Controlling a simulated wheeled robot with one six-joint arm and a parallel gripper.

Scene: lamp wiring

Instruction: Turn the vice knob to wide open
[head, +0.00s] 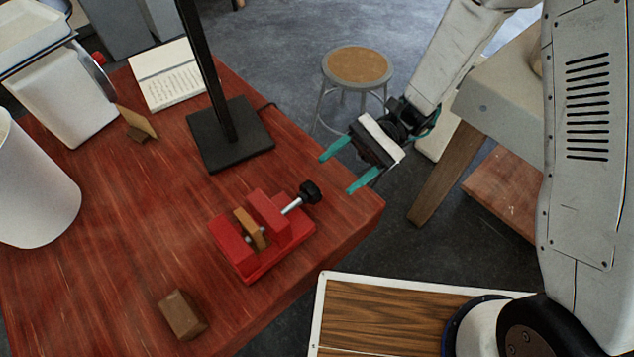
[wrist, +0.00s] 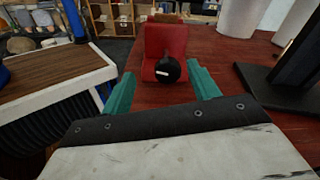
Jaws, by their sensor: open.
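The red vice (head: 262,237) sits on the red wooden table near its right front edge. Its black knob (head: 310,192) is on a silver screw at the vice's right end. A tan block (head: 250,229) lies between the vice jaws. My gripper (head: 334,170) is open and empty, with teal fingers, above and to the right of the knob, apart from it. In the wrist view the knob (wrist: 168,70) shows ahead, between and beyond the two fingertips (wrist: 162,78), with the red vice (wrist: 165,42) behind it.
A black lamp stand (head: 230,135) stands behind the vice. A brown block (head: 182,314) lies in front of it on the table. An open book (head: 170,75), a white cylinder (head: 35,190) and a stool (head: 358,66) are farther off. A wood-topped surface (head: 400,318) is at front right.

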